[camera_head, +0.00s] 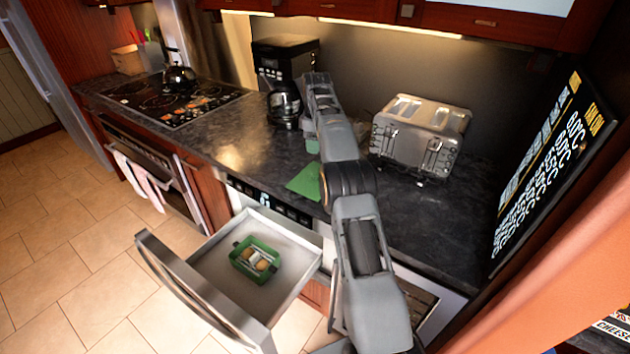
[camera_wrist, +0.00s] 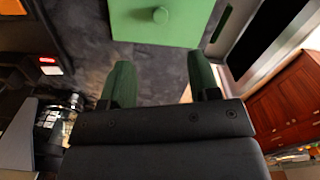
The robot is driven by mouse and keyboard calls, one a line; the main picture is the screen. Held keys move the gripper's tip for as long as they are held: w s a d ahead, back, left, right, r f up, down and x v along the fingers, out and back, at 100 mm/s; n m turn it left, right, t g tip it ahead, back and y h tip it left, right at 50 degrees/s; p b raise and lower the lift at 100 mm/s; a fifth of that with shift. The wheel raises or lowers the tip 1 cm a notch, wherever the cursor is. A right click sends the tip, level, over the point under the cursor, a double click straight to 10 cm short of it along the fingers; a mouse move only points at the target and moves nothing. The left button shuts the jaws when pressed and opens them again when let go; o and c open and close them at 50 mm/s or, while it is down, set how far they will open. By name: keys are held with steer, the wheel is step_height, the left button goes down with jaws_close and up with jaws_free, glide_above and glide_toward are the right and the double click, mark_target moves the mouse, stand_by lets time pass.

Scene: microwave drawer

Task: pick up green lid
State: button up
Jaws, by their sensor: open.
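The green lid (camera_head: 305,182) is a flat square lying on the dark counter near its front edge, above the open drawer. It also shows at the top of the wrist view (camera_wrist: 185,30), with a small round green knob in its middle. My gripper (camera_wrist: 160,62) is open and empty, its two green-padded fingers apart over bare counter and short of the lid. In the head view my arm hides most of the gripper and may cover part of the lid's right side.
The microwave drawer (camera_head: 208,300) stands open below the counter, with a green container (camera_head: 256,260) holding food inside. A toaster (camera_head: 418,135) stands right of my arm, and a coffee maker (camera_head: 284,75) behind left. A stove with a kettle (camera_head: 179,76) is farther left.

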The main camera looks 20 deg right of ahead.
steer(key=b, duration=0.2)
glide_above(316, 174)
step_height(316, 174, down, 7)
steer(key=shift+w, duration=0.1)
steer(key=shift+f, duration=3.1)
steer(key=shift+c, duration=0.5)
steer(key=c, duration=0.9)
